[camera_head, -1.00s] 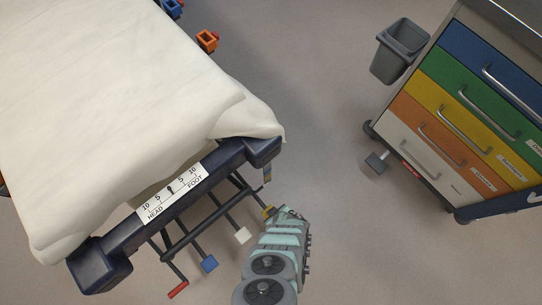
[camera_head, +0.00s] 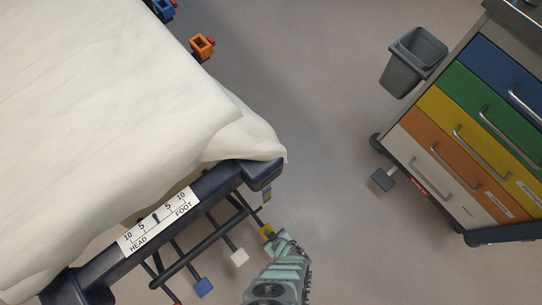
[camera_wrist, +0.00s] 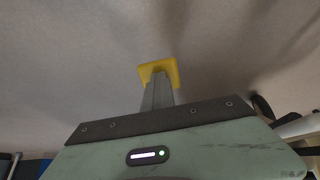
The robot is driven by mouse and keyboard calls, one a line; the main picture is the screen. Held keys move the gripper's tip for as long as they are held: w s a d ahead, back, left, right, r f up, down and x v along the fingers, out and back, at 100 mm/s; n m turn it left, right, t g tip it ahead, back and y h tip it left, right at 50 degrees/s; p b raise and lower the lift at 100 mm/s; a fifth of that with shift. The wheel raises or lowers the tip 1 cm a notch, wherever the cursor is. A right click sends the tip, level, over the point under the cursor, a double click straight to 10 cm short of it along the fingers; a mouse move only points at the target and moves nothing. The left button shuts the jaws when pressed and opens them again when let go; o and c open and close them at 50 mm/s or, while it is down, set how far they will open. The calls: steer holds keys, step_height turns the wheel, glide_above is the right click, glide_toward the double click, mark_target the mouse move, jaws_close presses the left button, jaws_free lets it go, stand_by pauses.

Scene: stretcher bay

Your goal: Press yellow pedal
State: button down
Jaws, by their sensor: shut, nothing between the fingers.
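The yellow pedal (camera_head: 267,231) is at the right end of the row of pedals under the stretcher's foot end. It also shows in the wrist view (camera_wrist: 158,70), directly beyond the fingertips. My gripper (camera_head: 272,238) is shut and empty, with its tip at the pedal in the head view. In the wrist view the closed fingers (camera_wrist: 159,90) overlap the pedal's near edge and hide part of it. I cannot tell whether they touch it.
A white pedal (camera_head: 239,257) and a blue pedal (camera_head: 203,287) lie to the left of the yellow one. The stretcher's dark end bar (camera_head: 215,206) is above them.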

steer(key=p+v, duration=1.1)
steer(key=v, duration=0.3)
steer(key=shift+s+d+f+p, duration=0.3)
steer(key=shift+s+d+f, duration=0.05)
steer(key=shift+s+f, duration=0.05)
steer(key=w+a+r+n+g+h+p, duration=0.2)
steer(key=r+n+p, duration=0.4)
steer(key=n, duration=0.3)
steer(key=w+a+r+n+g+h+p, duration=0.2)
steer(key=w+a+r+n+p, duration=0.1)
steer(key=r+n+p, duration=0.3)
step_height(320, 180, up, 2)
steer(key=n, duration=0.3)
steer(key=shift+w+a+r, duration=0.2)
steer(key=shift+w+a, duration=0.1)
steer(key=shift+a, duration=0.05)
steer(key=shift+f, duration=0.15)
